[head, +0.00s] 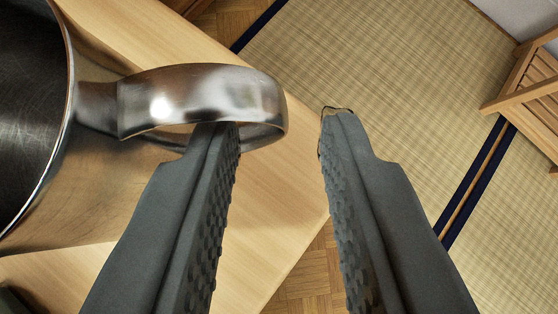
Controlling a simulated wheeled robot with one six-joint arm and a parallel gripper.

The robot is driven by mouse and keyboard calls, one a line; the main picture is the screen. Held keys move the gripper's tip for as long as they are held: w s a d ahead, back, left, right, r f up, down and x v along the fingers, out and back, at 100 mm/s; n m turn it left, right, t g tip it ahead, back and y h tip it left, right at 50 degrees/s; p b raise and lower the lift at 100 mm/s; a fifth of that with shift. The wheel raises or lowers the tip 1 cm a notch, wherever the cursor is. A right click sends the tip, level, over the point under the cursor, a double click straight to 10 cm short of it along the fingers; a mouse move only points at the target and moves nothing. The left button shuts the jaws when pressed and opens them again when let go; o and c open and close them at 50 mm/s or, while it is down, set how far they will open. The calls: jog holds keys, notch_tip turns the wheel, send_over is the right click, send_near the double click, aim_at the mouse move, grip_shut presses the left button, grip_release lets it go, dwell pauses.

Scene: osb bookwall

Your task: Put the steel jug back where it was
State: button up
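The steel jug (115,200) stands at the left of the head view, partly cut off by the frame edge. Its dark open mouth (28,110) faces the camera. Its shiny loop handle (195,92) sticks out to the right. My gripper (285,122) is open, with two dark grey, ribbed fingers. The left finger's tip is at the handle loop, seemingly passing under or into it. The right finger is to the right of the handle, clear of it. The jug rests on a light wooden surface (290,205).
The wooden surface ends in a slanting edge just right of the handle. Beyond and below lie tatami mats (360,60) with dark blue borders and some parquet floor (303,280). A slatted wooden piece of furniture (535,90) stands at the far right. A dark object shows at the lower left corner.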

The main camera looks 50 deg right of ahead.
dwell(0.5)
jog(key=v, duration=1.2)
jog(key=w+a+r+n+t, duration=0.1)
jog(key=a+r+t, duration=0.1)
jog(key=a+r, duration=0.9)
jog(key=a+r+n+t, duration=0.1)
jog(key=a+r+t, duration=0.2)
jog(key=a+r, duration=0.85)
jog(key=s+a+r+n+t+y, duration=0.1)
jog(key=s+a+r+t+y, duration=0.1)
jog(key=s+a+r, duration=0.6)
jog(key=s+a+r+n+t+y, duration=0.2)
jog(key=s+a+r, duration=0.6)
jog(key=r, duration=0.4)
jog(key=shift+s+t+y, duration=0.25)
jog(key=shift+t+y, duration=0.05)
jog(key=shift+y, duration=0.1)
